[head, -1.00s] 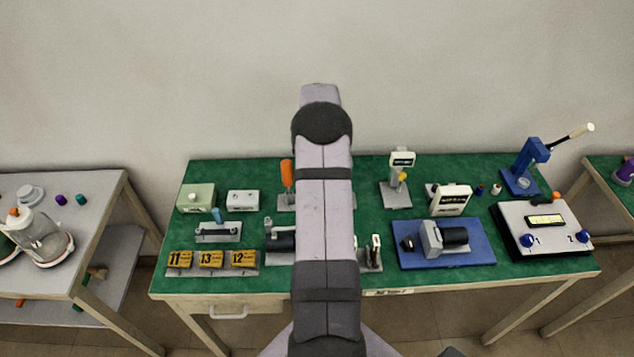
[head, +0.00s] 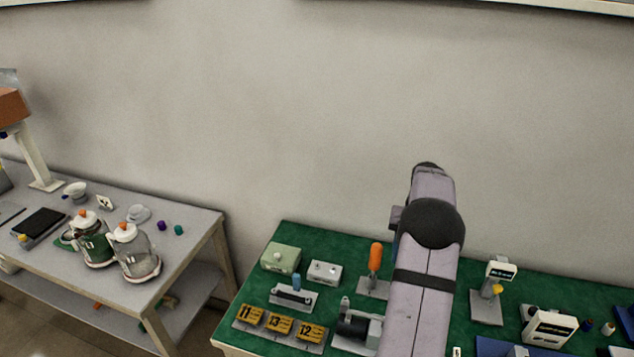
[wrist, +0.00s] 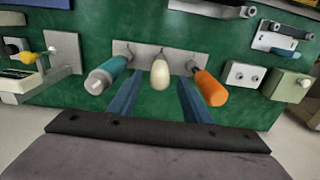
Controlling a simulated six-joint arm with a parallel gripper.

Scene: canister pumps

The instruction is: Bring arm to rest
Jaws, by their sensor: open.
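My arm (head: 425,280) rises over the green-topped bench in the head view, and its far end hides the gripper there. In the wrist view my gripper (wrist: 155,100) is open, its two blue fingers apart with nothing held between them. Beyond the fingers a grey rack holds a teal-handled tool (wrist: 106,76), a cream-handled tool (wrist: 160,72) and an orange-handled tool (wrist: 210,88). The orange handle also shows in the head view (head: 376,256), left of my arm. My arm hides the other two handles there.
On the green bench (head: 330,245) stand a pale green box (head: 281,258), a white box (head: 324,272), numbered yellow blocks (head: 281,323) and a grey stand (head: 486,305). A side table at left holds two jars (head: 136,252). The wall above is clear.

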